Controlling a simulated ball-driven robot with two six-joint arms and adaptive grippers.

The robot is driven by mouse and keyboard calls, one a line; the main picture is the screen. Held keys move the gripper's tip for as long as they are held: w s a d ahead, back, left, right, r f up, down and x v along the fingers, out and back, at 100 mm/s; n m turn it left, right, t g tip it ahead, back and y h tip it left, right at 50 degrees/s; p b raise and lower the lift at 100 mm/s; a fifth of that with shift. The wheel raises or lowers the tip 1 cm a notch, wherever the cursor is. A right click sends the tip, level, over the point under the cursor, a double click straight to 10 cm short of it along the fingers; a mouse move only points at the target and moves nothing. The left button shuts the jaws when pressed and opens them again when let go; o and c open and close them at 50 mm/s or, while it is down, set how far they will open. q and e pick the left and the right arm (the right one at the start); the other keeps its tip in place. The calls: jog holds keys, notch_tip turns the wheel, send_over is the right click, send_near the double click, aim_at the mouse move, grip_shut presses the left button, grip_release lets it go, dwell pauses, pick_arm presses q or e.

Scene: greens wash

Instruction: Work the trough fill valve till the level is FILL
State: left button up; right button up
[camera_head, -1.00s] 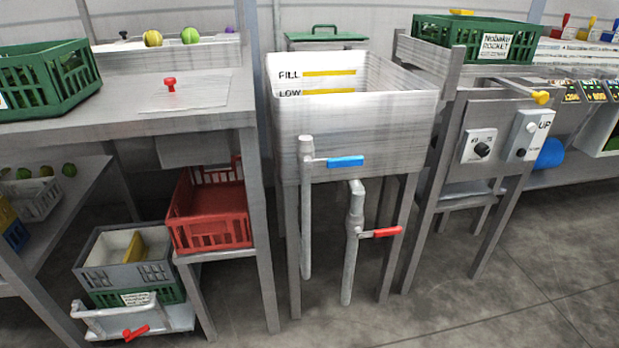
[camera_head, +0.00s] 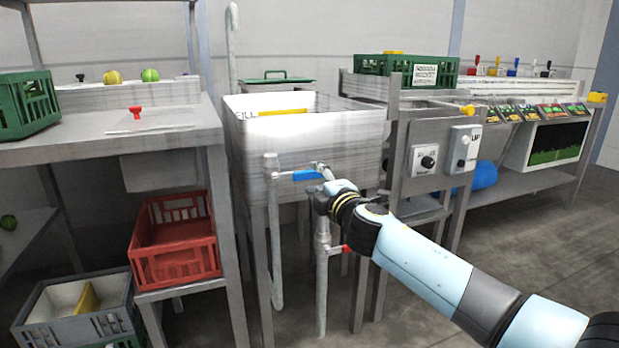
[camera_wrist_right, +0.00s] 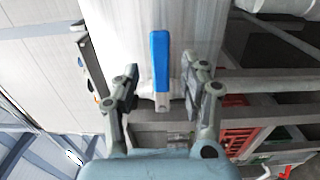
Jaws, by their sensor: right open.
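The grey trough (camera_head: 300,138) stands mid-picture in the head view. Inside it shows a yellow line beside the FILL mark (camera_head: 246,115); the lower part of the inside is hidden by the front wall. The blue valve lever (camera_head: 305,174) sits on the pipe at the trough's front and lies sideways. My right gripper (camera_head: 322,172) is at the lever's right end. In the right wrist view the blue lever (camera_wrist_right: 159,62) lies between the open fingers of my right gripper (camera_wrist_right: 160,92), with a gap on each side. My left gripper is not in view.
A red-handled valve (camera_head: 342,249) is on the lower pipe, partly behind my right arm. A red crate (camera_head: 172,262) stands on a low shelf at left. A panel with a knob (camera_head: 428,160) is close on the right.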

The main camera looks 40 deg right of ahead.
aim_at(313, 176)
jog(key=x, duration=0.4)
jog(key=shift+d+f, duration=0.1)
grip_shut()
dwell(0.4)
